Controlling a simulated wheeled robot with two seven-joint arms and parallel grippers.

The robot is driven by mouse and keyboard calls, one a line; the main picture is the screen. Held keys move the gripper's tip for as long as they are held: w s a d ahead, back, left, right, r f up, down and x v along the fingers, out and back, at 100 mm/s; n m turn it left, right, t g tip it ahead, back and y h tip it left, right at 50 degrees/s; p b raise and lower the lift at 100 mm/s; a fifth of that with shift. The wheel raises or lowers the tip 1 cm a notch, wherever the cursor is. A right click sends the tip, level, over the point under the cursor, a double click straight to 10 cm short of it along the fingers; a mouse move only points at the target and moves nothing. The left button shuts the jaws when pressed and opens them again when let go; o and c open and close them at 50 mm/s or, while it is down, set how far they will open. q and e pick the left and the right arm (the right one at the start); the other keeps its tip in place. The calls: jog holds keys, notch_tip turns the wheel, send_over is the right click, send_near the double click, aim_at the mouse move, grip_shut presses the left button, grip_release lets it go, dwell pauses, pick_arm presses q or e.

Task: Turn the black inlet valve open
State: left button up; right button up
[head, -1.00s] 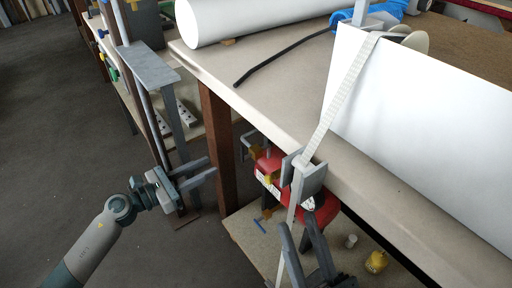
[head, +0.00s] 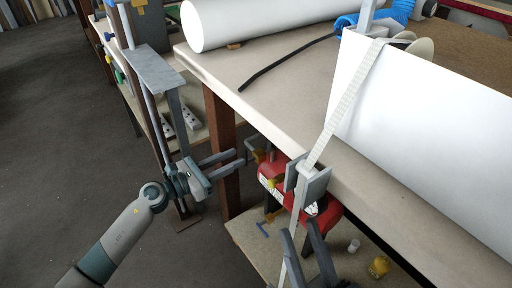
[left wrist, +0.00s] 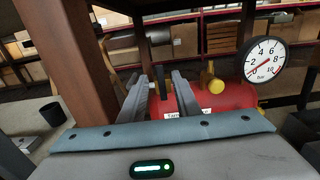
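The red tank (head: 272,166) is under the bench edge, and its red body (left wrist: 225,100) also shows in the left wrist view. A narrow black upright piece (left wrist: 160,80), apparently the black inlet valve's handle, stands between my left fingers in that view, with no clear contact. My left gripper (head: 241,158) is open and points right at the tank's left end; its fingers (left wrist: 162,85) are apart in the wrist view. A brass fitting with a yellow knob (left wrist: 215,86) is to the right of the black piece.
A round pressure gauge (left wrist: 264,59) is at the tank's right. A brown table leg (head: 223,150) stands close beside my left gripper. The worktop (head: 265,108) overhangs the tank. A grey clamp with a strap (head: 308,180) hangs at its edge. A yellow bottle (head: 379,267) is on the lower shelf.

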aim_at(256, 153)
pick_arm(q)
jog(key=x, duration=0.8)
jog(key=shift+w, duration=0.1)
jog(key=shift+w+d+b, duration=0.3)
jog(key=shift+d, duration=0.25)
pick_arm(e)
jog(key=shift+w+d+r+t, duration=0.15)
jog(key=shift+d+r+t, duration=0.35)
jog(key=shift+r+t, duration=0.3)
pick_arm(q)
jog(key=shift+c, duration=0.3)
grip_shut()
